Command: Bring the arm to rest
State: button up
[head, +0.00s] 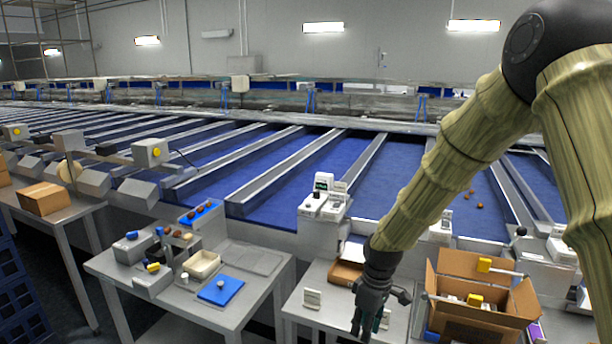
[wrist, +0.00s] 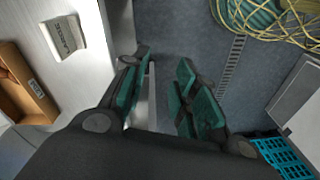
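My arm comes down from the upper right of the head view, with sleeved links. My gripper (head: 368,318) hangs fingers-down in front of the right-hand grey table (head: 335,308). In the wrist view, the two teal-padded fingers of my gripper (wrist: 162,85) stand apart with nothing between them. Past the fingers I see the table edge and the grey floor (wrist: 190,35). The gripper's height above the table is hard to tell.
A small labelled card (head: 312,298) and a brown tray (head: 346,273) are on the right table. An open cardboard box (head: 462,322) stands right of my gripper. The left table holds a blue tray (head: 221,291) and instruments. In the wrist view, a blue crate (wrist: 283,158) is at lower right.

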jog(key=s+d+f+m+b, duration=0.1)
jog(key=s+f+m, duration=0.2)
jog(key=s+f, duration=0.65)
jog(key=s+d+f+m, duration=0.1)
jog(key=s+f+m, duration=0.1)
jog(key=s+f, duration=0.8)
jog(key=s+d+f+m, duration=0.2)
jog(key=s+f, duration=0.4)
jog(key=s, duration=0.3)
jog(key=s+d+f+m+h+b, duration=0.1)
jog(key=s+d+f+m, duration=0.2)
jog(key=s+f, duration=0.3)
jog(key=s, duration=0.3)
jog(key=shift+s+d+m, duration=0.3)
jog(key=shift+d, duration=0.1)
jog(key=shift+f, duration=0.1)
